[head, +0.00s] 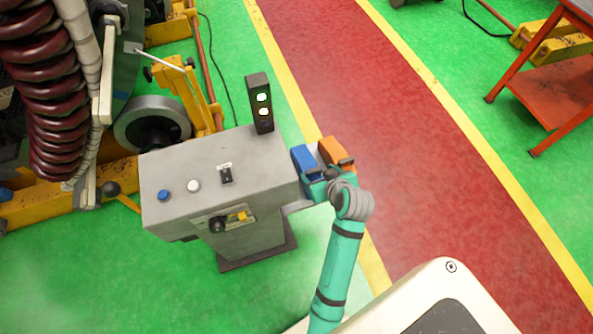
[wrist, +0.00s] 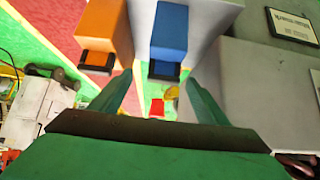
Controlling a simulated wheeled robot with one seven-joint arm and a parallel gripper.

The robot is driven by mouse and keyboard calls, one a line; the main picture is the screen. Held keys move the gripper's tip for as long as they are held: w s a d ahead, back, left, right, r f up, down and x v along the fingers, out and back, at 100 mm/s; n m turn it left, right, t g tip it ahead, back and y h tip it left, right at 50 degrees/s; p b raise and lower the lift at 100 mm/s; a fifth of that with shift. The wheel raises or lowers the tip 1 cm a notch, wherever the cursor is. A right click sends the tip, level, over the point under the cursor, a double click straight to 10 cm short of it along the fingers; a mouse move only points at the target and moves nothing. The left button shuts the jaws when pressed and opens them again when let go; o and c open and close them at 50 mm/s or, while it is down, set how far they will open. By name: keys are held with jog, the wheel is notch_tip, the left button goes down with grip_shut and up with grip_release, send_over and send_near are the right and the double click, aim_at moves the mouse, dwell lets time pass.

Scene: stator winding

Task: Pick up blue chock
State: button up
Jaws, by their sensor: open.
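The blue chock (head: 304,158) sits in a pale holder at the right side of the grey control cabinet, left of the orange chock (head: 331,151). My gripper (head: 328,174) is at the near ends of the chocks and partly hides them. In the wrist view, the blue chock (wrist: 170,32) has a dark near end and lies between the lines of my two open fingers (wrist: 159,78). The orange chock (wrist: 107,30) is to its left there, beyond the left finger. Nothing is held. Whether a finger touches the blue chock cannot be told.
The grey control cabinet (head: 215,175) with buttons and a signal light (head: 260,103) stands close on the left. The red walkway (head: 420,150) to the right is clear. Yellow machinery stands at the far left, and an orange-red table (head: 555,90) at the upper right.

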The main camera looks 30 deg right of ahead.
aim_at(310, 167)
jog(key=x, duration=1.1)
jog(key=shift+w+a+r, duration=0.15)
jog(key=shift+a, duration=0.05)
jog(key=c, duration=1.2)
